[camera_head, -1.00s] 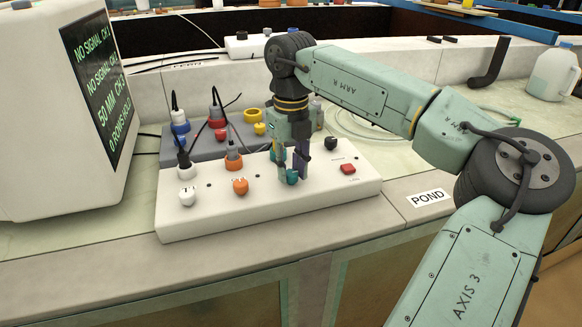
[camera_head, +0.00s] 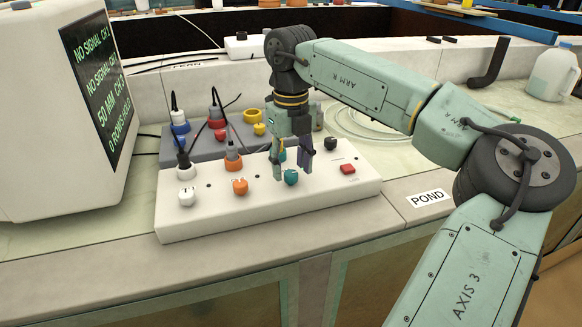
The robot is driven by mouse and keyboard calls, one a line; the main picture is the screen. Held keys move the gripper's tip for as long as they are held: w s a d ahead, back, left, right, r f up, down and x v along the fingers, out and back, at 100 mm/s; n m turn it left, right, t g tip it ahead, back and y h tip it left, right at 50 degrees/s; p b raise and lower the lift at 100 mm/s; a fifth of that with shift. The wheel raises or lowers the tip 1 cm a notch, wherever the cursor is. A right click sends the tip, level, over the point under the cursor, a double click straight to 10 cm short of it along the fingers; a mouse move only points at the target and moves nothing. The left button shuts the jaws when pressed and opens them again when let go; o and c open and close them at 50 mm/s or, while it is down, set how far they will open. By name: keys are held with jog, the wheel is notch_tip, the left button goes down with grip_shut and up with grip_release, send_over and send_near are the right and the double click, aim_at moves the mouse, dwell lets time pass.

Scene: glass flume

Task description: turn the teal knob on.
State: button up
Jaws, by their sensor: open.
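The teal knob (camera_head: 291,177) sits on the front row of the white control box (camera_head: 330,197), to the right of the orange knob (camera_head: 240,187). My gripper (camera_head: 293,172) points down just above and around the teal knob, with its two fingers apart, one on the left and one on the right of it in the picture. The fingertips are close to the knob; I cannot tell whether they touch it. Another teal part (camera_head: 281,154) shows behind the fingers, partly hidden. The knob's exact pointer direction is too small to tell.
Cabled plugs stand behind, near a grey box (camera_head: 200,147). A monitor (camera_head: 50,120) stands at left. Bare counter lies right, by the POND label (camera_head: 428,198).

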aim_at(291, 173)
notch_tip(291, 173, up, 11)
dwell(0.3)
jog(key=shift+s+f, duration=0.1)
